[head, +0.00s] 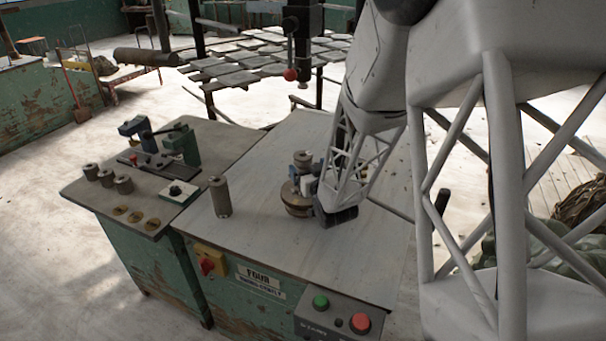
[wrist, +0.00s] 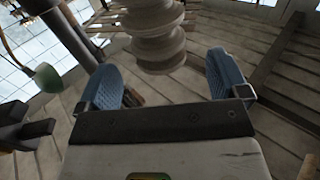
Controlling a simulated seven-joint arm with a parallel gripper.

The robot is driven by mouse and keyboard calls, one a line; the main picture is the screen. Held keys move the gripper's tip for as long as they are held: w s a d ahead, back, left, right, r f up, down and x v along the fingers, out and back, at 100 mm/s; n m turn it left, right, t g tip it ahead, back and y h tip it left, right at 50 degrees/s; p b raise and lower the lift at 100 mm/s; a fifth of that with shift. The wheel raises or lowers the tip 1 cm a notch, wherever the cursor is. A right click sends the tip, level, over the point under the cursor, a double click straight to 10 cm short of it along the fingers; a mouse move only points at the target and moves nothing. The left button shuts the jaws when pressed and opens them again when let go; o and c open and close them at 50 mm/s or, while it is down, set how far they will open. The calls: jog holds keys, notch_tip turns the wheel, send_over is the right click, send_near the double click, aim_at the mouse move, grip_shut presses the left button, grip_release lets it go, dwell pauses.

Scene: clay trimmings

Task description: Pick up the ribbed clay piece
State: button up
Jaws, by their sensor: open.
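The ribbed clay piece (wrist: 155,40) is pale and round with stacked rings in the wrist view, at the top middle between the two blue fingers. In the head view, a brown ringed piece (head: 296,203) stands on the grey benchtop (head: 350,245), partly hidden by my gripper (head: 299,181). My gripper, also seen in the wrist view (wrist: 163,66), is open. Its fingers stand on either side of the ribbed piece with a visible gap to each side. I cannot tell how deep the piece sits between them.
A grey-brown cylinder (head: 220,196) stands upright left of my gripper. A lower bench (head: 85,195) at left carries several small cylinders, brass discs and a blue-green tool (head: 180,145). A control box (head: 340,318) with green and red buttons is at the front. The benchtop's front right is clear.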

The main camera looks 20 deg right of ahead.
aim_at(303, 155)
jog(key=shift+w+f, duration=0.2)
jog(key=shift+w, duration=2.3)
jog(key=shift+c, duration=0.2)
jog(key=shift+r, duration=0.1)
jog(key=c, duration=1.3)
jog(key=shift+r, duration=1.9)
jog(key=s+a, duration=0.1)
jog(key=s, duration=0.9)
jog(key=s+a+r, duration=0.1)
jog(key=s, duration=0.4)
jog(key=shift+s+a+r, duration=0.1)
jog(key=shift+s+a, duration=0.2)
jog(key=shift+s, duration=0.1)
